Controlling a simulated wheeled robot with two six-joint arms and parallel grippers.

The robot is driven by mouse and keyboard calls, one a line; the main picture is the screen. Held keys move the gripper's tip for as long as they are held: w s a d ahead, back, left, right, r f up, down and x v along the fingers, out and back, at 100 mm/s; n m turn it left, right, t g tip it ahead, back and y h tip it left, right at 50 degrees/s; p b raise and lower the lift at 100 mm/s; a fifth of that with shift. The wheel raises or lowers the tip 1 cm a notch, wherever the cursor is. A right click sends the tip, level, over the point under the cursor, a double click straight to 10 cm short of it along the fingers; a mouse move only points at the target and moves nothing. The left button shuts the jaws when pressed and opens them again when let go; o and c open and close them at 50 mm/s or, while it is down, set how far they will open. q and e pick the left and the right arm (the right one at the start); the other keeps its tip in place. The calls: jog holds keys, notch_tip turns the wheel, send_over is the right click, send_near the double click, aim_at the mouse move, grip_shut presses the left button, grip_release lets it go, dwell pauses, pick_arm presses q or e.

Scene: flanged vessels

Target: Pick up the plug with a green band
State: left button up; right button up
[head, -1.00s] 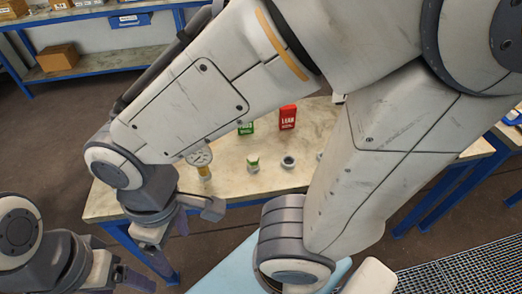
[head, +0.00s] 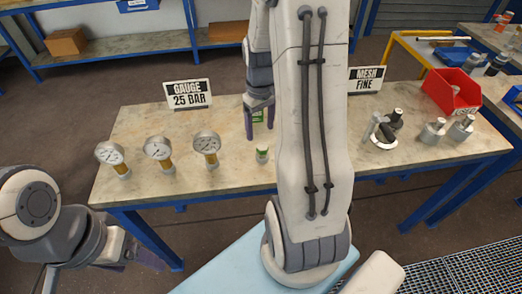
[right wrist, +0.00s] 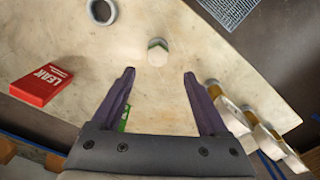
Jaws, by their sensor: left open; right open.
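The plug with a green band (head: 262,154) is a small pale cylinder standing upright on the table (head: 215,183), left of my right arm. In the right wrist view the plug (right wrist: 157,50) lies just beyond and between the fingertips, touching neither. My right gripper (head: 260,118) is open and empty, fingers pointing down, behind the plug in the head view; it also shows in the right wrist view (right wrist: 158,75). My left gripper (head: 132,258) is open, low at the left, in front of the table edge.
Several gauges, one of them here (head: 206,147), stand left of the plug, close by my right finger in the wrist view. A red box (right wrist: 40,85), a grey ring (right wrist: 102,12) and a green box (right wrist: 123,118) are around. Metal fittings (head: 432,132) and a red bin (head: 452,92) stand right.

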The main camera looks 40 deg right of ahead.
aim_at(262, 146)
notch_tip(262, 146, down, 4)
jog(key=shift+r, duration=0.15)
jog(key=shift+s+d+f+p, duration=0.15)
jog(key=shift+f+p, duration=0.1)
jog(key=shift+f, duration=1.15)
jog(key=shift+s+d+f+p, duration=0.1)
jog(key=shift+f+p, duration=0.1)
jog(key=shift+f, duration=1.15)
grip_shut()
